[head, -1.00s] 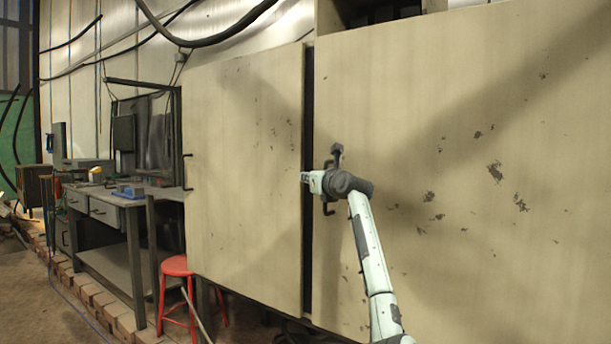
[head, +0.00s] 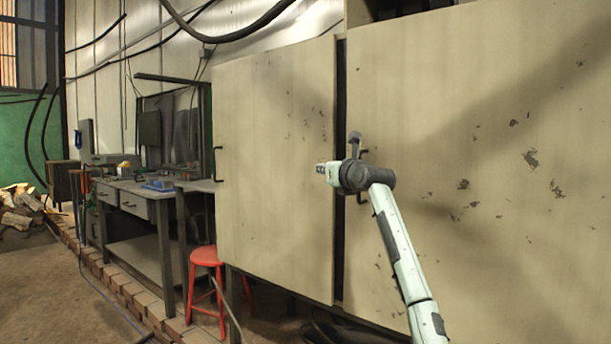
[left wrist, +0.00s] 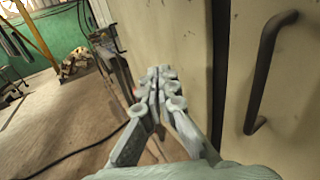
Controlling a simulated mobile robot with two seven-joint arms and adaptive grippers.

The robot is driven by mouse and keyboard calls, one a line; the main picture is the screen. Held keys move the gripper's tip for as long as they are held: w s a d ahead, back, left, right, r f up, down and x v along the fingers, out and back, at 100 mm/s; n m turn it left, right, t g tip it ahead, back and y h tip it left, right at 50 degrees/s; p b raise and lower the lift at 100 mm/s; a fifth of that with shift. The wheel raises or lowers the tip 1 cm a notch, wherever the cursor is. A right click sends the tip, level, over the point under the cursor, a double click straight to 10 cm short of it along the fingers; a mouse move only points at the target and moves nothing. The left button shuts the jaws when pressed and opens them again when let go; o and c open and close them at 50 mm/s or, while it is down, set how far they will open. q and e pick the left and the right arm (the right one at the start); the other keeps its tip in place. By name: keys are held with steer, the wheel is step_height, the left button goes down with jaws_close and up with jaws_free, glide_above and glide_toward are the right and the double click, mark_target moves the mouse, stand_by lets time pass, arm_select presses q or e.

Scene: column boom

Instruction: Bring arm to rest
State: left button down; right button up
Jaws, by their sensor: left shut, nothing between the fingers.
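My left arm (head: 398,240) reaches up from the lower right in the head view. Its gripper (head: 322,168) is in front of the cream cabinet, near the dark gap between the two doors. In the left wrist view my left gripper (left wrist: 160,82) has its fingers together, with nothing held. A dark bar handle (left wrist: 264,75) on the cabinet door stands to the right of the gripper, apart from it in that picture. My right gripper is in neither view.
The left cabinet door (head: 275,170) and right cabinet door (head: 500,150) fill the middle and right. A red stool (head: 206,256) stands below the left door. A workbench (head: 150,190) with tools is at the left. Open floor (head: 60,300) lies at lower left.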

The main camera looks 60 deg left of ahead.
arm_select(q)
steer(key=s, duration=0.1)
steer(key=s+d, duration=0.1)
steer(key=s, duration=0.3)
steer(key=shift+d+b, duration=0.3)
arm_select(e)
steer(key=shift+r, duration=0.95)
